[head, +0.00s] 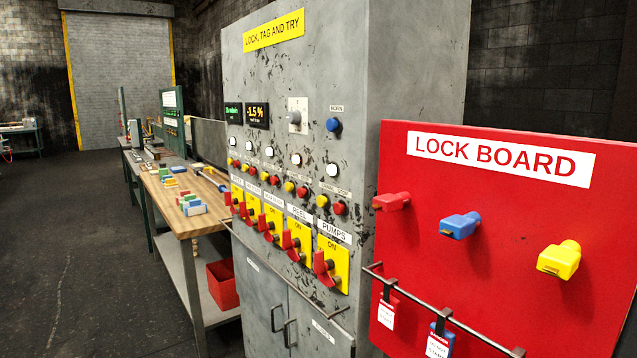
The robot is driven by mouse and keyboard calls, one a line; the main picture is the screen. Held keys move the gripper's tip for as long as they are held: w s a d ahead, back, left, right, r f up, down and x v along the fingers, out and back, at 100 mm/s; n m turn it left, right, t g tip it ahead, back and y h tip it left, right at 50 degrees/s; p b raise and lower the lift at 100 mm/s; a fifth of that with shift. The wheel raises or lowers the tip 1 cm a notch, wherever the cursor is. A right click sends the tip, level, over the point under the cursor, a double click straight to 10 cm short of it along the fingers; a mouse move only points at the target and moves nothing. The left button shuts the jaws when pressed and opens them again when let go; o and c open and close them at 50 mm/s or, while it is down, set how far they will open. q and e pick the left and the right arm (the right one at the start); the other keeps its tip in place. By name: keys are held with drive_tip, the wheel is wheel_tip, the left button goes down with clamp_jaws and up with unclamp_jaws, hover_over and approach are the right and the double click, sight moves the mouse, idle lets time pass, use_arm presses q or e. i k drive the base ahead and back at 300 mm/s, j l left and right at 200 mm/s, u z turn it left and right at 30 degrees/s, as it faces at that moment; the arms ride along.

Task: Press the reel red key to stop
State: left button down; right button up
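The grey control cabinet (345,60) stands in the middle of the head view, its front angled to the left. The REEL label (299,214) sits in the column just left of PUMPS. Above it are the reel red key (302,192), a yellow key (290,187) on its left and a white lamp (296,159). Below it a red rotary handle (291,242) sits on a yellow plate with ON showing. The pumps red key (340,208) is to the right of the reel red key. Neither of my grippers shows.
The red lock board (490,200) stands close at the right, with red, blue and yellow locks and hanging tags. A rail (290,275) runs across the cabinet front below the handles. A workbench (185,225) with coloured blocks is at the left. Floor (70,250) is clear beyond.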

sight(301, 192)
drive_tip(key=i+j+z, duration=0.4)
drive_tip(key=i+j, duration=0.5)
drive_tip(key=i, duration=0.1)
